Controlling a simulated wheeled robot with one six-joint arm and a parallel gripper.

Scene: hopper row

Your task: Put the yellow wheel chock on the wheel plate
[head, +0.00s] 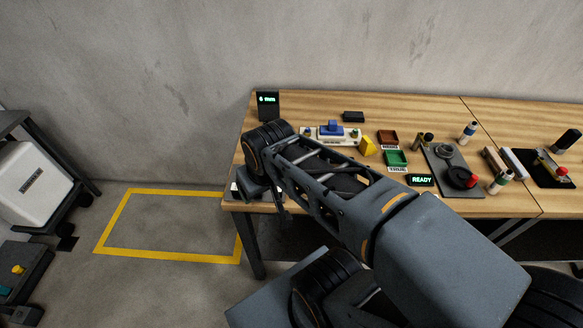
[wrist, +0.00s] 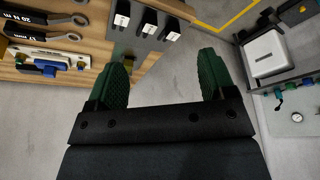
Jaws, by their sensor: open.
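A yellow wedge-shaped block (head: 367,146), which looks like the wheel chock, sits on the wooden table right of a white block with a blue top. I cannot tell which thing is the wheel plate.
Red (head: 388,137) and green (head: 396,158) trays stand right of the block. A dark plate (head: 438,160), bottles and a READY display (head: 421,180) lie further right. Wrenches (wrist: 45,38) and white-ended blocks (wrist: 147,24) lie near my gripper. The yellow-taped floor frame (head: 170,192) is clear.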

